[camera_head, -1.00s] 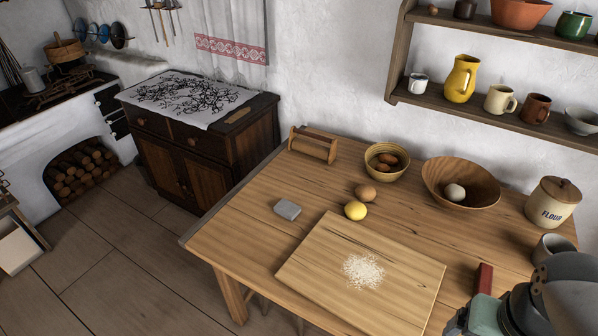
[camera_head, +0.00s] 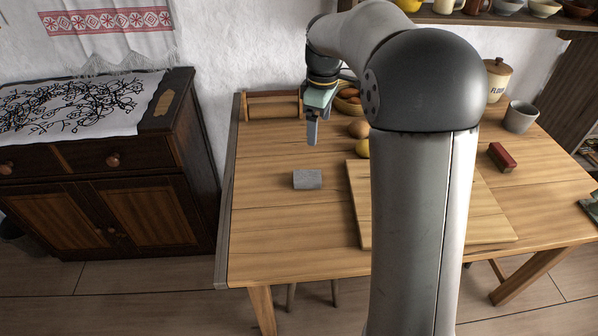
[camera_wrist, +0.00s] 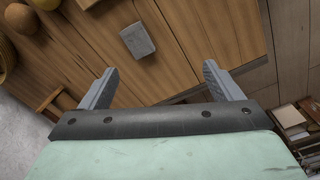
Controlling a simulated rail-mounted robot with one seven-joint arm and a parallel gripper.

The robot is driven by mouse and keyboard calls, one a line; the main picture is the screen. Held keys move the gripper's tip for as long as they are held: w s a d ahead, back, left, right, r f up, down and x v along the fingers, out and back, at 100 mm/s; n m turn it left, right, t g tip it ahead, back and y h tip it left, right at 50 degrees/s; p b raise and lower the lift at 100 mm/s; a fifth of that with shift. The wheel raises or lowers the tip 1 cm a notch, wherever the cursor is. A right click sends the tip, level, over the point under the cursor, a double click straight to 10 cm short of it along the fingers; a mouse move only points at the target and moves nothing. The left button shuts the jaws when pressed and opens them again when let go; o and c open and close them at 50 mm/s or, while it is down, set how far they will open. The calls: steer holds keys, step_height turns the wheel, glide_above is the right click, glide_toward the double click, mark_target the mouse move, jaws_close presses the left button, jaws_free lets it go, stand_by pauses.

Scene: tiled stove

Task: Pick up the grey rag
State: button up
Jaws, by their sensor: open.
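The grey rag (camera_head: 308,179) looks like a small folded block. It lies flat on the bare left part of the wooden table (camera_head: 270,235), left of the cutting board. In the wrist view the rag (camera_wrist: 137,40) is near the top, ahead of my fingertips and slightly left of centre. My gripper (camera_head: 312,136) hangs over the table, appearing above and behind the rag in the head view. In the wrist view my gripper (camera_wrist: 160,69) has its two fingers wide apart with nothing between them. It is apart from the rag.
A cutting board (camera_head: 362,225) lies right of the rag, partly hidden by my arm. A lemon (camera_head: 362,148), an egg (camera_head: 358,129) and a wooden rack (camera_head: 272,106) are behind. A red-brown block (camera_head: 502,157) and grey cup (camera_head: 520,117) stand right. Table around the rag is clear.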

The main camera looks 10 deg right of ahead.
steer(key=w+f+n+b, duration=0.3)
steer(key=w+f+n, duration=0.1)
steer(key=w+f, duration=0.5)
glide_above(307, 176)
step_height(307, 176, down, 12)
steer(key=shift+s+r, duration=0.1)
steer(key=shift+f+p, duration=0.45)
steer(key=shift+f, duration=2.35)
steer(key=c, duration=1.1)
